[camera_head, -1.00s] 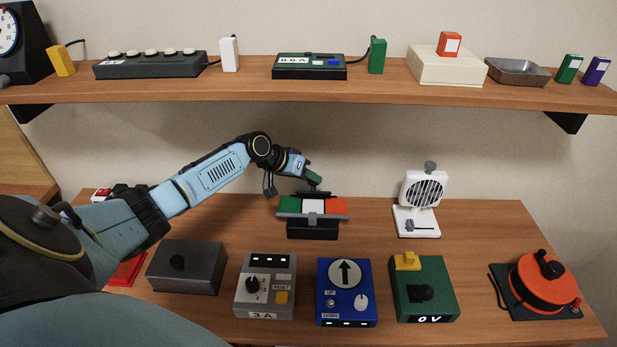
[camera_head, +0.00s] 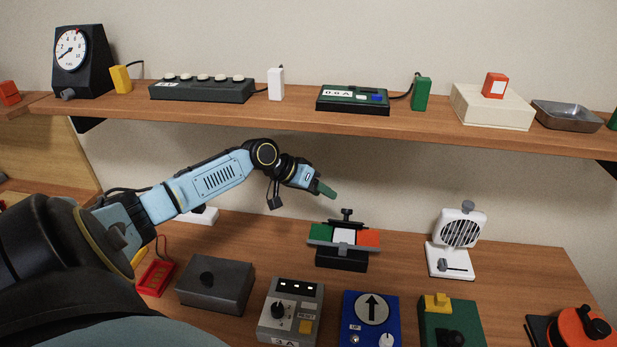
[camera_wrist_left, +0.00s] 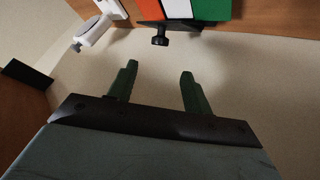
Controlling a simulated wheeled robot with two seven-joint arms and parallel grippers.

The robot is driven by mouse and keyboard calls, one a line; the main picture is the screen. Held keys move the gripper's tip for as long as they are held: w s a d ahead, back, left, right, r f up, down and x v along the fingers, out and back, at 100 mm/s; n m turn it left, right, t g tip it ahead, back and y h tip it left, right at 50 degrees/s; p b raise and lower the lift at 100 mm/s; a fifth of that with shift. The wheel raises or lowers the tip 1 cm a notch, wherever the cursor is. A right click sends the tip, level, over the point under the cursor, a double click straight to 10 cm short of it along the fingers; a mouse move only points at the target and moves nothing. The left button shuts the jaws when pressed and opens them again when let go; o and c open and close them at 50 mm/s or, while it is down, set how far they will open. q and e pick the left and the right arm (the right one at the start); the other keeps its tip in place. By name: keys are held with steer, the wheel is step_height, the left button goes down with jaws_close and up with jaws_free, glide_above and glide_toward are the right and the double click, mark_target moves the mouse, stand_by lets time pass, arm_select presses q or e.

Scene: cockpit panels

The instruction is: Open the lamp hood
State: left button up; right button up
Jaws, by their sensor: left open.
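A black box with green, white and red panels (camera_head: 344,236) stands at the back of the table. It appears to be the lamp, and I cannot tell which part is its hood. A black knob (camera_head: 347,213) stands up behind the panels. My left gripper (camera_head: 327,191), with green fingers, is above and slightly left of the knob, apart from it. In the left wrist view my left gripper (camera_wrist_left: 158,78) is open and empty. The knob (camera_wrist_left: 160,40) shows beyond its fingertips, with the coloured panels (camera_wrist_left: 182,9) at the top edge. My right gripper is not in view.
A white fan-like unit (camera_head: 458,240) stands right of the lamp. In front are a dark box (camera_head: 215,286), a grey control box (camera_head: 290,312), a blue box (camera_head: 370,318) and a green box (camera_head: 450,322). A loaded shelf (camera_head: 300,117) runs above.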

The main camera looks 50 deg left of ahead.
arm_select(q)
steer(key=shift+v, duration=2.2)
